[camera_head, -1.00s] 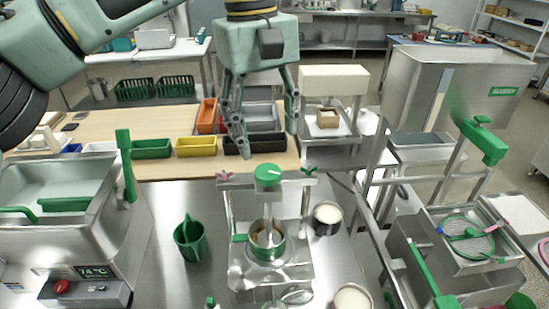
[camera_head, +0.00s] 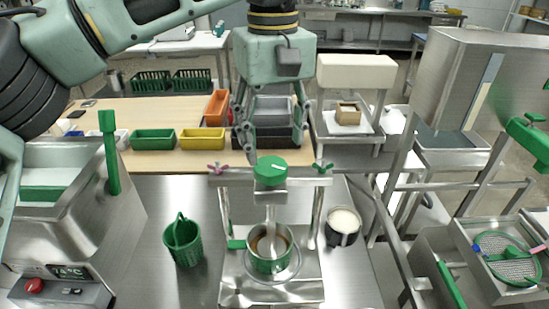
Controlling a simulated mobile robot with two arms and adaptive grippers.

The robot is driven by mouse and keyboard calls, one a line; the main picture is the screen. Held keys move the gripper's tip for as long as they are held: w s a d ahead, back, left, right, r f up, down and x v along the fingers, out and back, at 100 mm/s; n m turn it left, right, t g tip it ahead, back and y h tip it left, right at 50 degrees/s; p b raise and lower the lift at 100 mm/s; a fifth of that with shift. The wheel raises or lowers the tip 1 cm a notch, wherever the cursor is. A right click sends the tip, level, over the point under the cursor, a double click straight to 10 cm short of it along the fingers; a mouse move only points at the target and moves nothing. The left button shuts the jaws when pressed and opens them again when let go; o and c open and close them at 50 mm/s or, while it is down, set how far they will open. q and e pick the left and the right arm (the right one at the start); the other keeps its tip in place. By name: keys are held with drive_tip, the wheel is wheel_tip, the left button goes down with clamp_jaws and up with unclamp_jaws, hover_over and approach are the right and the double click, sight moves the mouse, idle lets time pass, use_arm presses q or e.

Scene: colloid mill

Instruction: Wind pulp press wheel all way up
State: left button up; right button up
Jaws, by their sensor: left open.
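The pulp press (camera_head: 270,292) stands on the steel bench in the middle, an upright metal frame with a crossbar. Its round green wheel (camera_head: 270,171), with a white mark on top, sits at the crossbar's centre. Below it, a spindle runs down into a green-rimmed pot (camera_head: 270,262) holding brownish pulp. My left gripper (camera_head: 270,152) points down from above, its fingers spread apart and empty. Its fingertips appear just above and behind the wheel; I cannot tell whether they touch it. My right gripper does not show.
A green basket (camera_head: 184,241) stands left of the press, and a cup of white stuff (camera_head: 343,226) right of it. A pink wing nut (camera_head: 217,168) and a green one (camera_head: 322,167) top the frame. Yellow (camera_head: 201,139) and green (camera_head: 153,139) bins sit behind. Steel machines flank both sides.

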sight(272, 164)
use_arm(q)
wheel_tip(272, 164, down, 4)
drive_tip(key=shift+a+r, duration=0.1)
drive_tip(key=shift+f, duration=0.6)
drive_tip(key=shift+s, duration=0.1)
drive_tip(key=c, duration=1.1)
drive_tip(key=shift+n, duration=0.3)
